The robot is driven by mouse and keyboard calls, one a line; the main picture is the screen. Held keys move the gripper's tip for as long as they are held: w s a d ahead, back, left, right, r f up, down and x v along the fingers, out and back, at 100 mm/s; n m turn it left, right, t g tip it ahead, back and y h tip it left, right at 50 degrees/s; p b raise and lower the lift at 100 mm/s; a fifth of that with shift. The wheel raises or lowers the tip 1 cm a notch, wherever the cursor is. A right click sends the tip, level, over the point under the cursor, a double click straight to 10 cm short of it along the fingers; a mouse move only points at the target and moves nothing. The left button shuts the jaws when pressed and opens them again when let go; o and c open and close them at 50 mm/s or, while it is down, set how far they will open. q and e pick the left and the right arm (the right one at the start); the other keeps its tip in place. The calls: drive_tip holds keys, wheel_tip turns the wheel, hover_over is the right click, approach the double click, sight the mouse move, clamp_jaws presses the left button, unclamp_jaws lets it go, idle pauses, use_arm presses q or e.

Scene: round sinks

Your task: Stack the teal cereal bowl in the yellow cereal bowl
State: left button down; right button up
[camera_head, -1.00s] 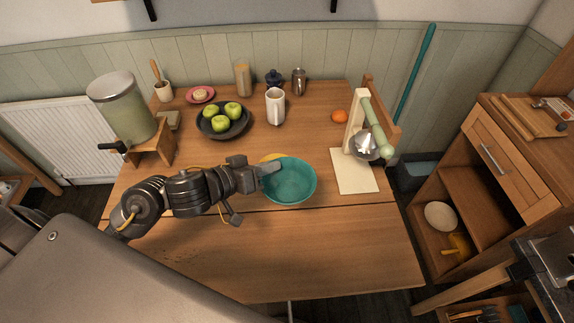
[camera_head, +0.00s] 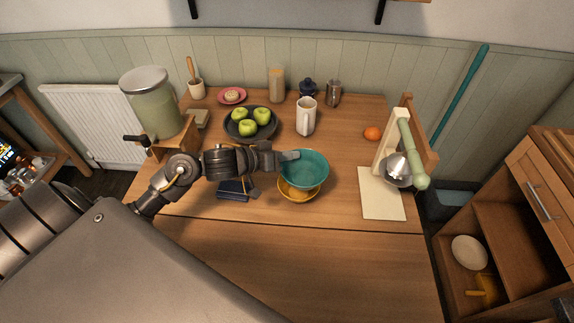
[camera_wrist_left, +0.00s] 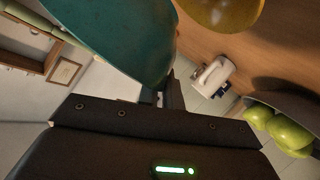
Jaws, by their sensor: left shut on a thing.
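The teal cereal bowl (camera_head: 304,170) is held by its left rim in my left gripper (camera_head: 287,156), which is shut on it. In the head view it covers much of the yellow cereal bowl (camera_head: 299,193), whose front part shows on the table. In the left wrist view the teal bowl (camera_wrist_left: 115,35) fills the upper left, and part of the yellow bowl (camera_wrist_left: 225,10) shows at the top, with a gap between them. The teal bowl is above the yellow bowl. My right gripper is not in view.
A dark bowl of green apples (camera_head: 250,124) and a white mug (camera_head: 306,116) stand behind. A dark blue item (camera_head: 233,189) lies under my left arm. A cream board (camera_head: 382,195) and a stand with a metal bowl (camera_head: 397,170) are at right. The front table is clear.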

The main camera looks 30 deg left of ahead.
use_arm(q)
drive_tip(key=shift+w+a+f, duration=0.4)
drive_tip(key=shift+w+f, duration=0.05)
drive_tip(key=shift+f, duration=0.25)
drive_tip(key=shift+w+a+f, duration=0.4)
drive_tip(key=shift+w+f, duration=0.05)
drive_tip(key=shift+f, duration=0.2)
drive_tip(key=shift+w+a+f, duration=0.15)
drive_tip(key=shift+f, duration=1.6)
drive_tip(key=shift+f, duration=0.1)
drive_tip(key=shift+f, duration=0.5)
drive_tip(key=c, duration=1.5)
unclamp_jaws()
drive_tip(key=shift+c, duration=0.2)
drive_tip(key=shift+r, duration=0.1)
